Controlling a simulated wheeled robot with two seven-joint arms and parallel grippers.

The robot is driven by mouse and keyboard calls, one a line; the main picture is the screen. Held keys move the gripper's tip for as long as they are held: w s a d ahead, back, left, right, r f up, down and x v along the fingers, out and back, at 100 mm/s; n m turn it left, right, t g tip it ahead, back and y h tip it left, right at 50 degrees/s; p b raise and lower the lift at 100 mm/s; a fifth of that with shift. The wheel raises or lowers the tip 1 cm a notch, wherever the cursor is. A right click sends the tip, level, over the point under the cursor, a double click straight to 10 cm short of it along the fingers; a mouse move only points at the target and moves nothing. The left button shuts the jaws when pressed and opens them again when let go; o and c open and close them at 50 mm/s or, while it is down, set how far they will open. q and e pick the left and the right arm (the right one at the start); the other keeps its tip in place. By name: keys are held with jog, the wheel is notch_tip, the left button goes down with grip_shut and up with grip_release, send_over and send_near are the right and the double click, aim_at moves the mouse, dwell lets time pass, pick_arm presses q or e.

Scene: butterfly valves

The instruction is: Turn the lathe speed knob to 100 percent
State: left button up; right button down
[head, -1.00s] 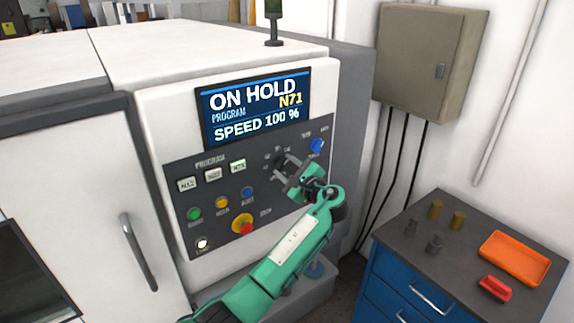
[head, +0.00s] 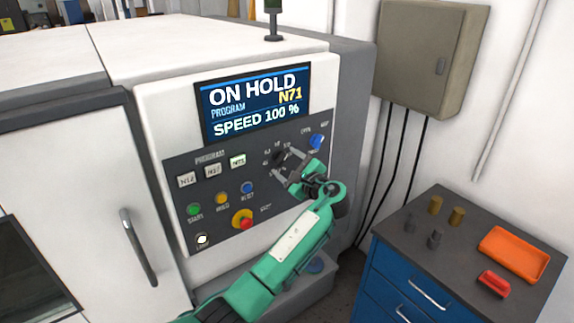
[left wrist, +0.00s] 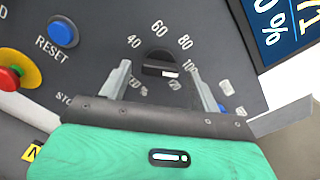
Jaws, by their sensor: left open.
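The black speed knob (head: 279,157) is on the dark control panel (head: 238,216) of the lathe. In the left wrist view the knob (left wrist: 158,58) has a pale mark pointing roughly toward the 100 label, among the marks 40, 60, 80 and 100. The screen (head: 254,103) reads "ON HOLD", "N71" and "SPEED 100 %". My left gripper (head: 284,165) is open in front of the knob. In the left wrist view my left gripper (left wrist: 159,69) has its fingers apart on either side of the knob, with gaps visible. My right gripper is out of view.
A red stop button (head: 242,220) and a blue reset button (head: 247,188) lie left of the knob. Another blue button (head: 316,142) is up to its right. A blue cabinet (head: 390,276) holding an orange tray (head: 514,254) stands at the right.

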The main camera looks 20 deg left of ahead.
pick_arm(q)
jog(key=b+v, duration=0.6)
jog(key=v, duration=0.7)
jog(key=shift+d, duration=0.15)
jog(key=shift+s, duration=0.1)
